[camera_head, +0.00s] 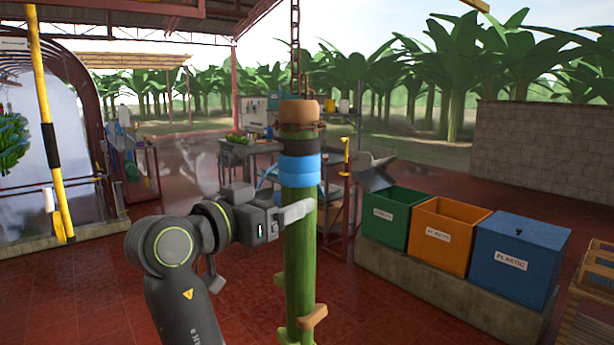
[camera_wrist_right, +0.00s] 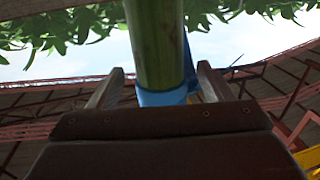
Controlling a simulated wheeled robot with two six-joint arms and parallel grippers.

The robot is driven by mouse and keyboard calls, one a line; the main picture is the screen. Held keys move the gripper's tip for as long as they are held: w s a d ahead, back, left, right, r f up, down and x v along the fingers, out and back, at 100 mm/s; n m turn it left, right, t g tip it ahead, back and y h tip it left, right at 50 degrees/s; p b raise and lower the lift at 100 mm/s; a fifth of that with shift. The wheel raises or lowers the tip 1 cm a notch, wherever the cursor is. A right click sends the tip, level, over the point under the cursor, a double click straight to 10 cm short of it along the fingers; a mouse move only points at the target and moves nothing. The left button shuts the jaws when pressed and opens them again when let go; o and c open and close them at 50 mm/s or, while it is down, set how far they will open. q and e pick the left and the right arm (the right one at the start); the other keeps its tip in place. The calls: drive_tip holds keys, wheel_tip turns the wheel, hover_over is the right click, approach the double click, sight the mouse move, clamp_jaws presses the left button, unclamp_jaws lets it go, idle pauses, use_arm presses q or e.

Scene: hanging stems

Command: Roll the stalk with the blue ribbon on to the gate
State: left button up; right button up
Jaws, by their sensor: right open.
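The green stalk (camera_head: 299,250) hangs upright from a chain (camera_head: 295,45) in the middle of the head view. A blue ribbon (camera_head: 299,170) wraps its upper part, under a dark band. My right gripper (camera_head: 296,212) is at the stalk just below the ribbon. One finger shows in front of the stalk; the other is hidden there. In the right wrist view the stalk (camera_wrist_right: 159,45) and ribbon (camera_wrist_right: 163,97) lie between the two open fingers (camera_wrist_right: 158,85). An arched frame (camera_head: 97,130) with pale sheeting stands at left and may be the gate. My left gripper is out of view.
Green (camera_head: 391,217), orange (camera_head: 443,235) and blue (camera_head: 518,258) bins stand on a low block wall at right. A yellow and black pole (camera_head: 50,130) and a hanging green bunch (camera_head: 13,143) are at left. Red tiled floor lies open at centre left.

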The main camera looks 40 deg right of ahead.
sight(307, 190)
drive_tip(key=p+x, duration=0.2)
drive_tip(key=x, duration=0.3)
drive_tip(key=shift+d+r, duration=0.2)
drive_tip(key=shift+d, duration=0.05)
drive_tip(key=shift+w+d+f+p, duration=0.2)
drive_tip(key=shift+d+p, duration=0.2)
drive_tip(key=shift+d, duration=0.35)
drive_tip(key=c, duration=1.3)
drive_tip(key=shift+w, duration=0.1)
drive_tip(key=shift+c, duration=0.2)
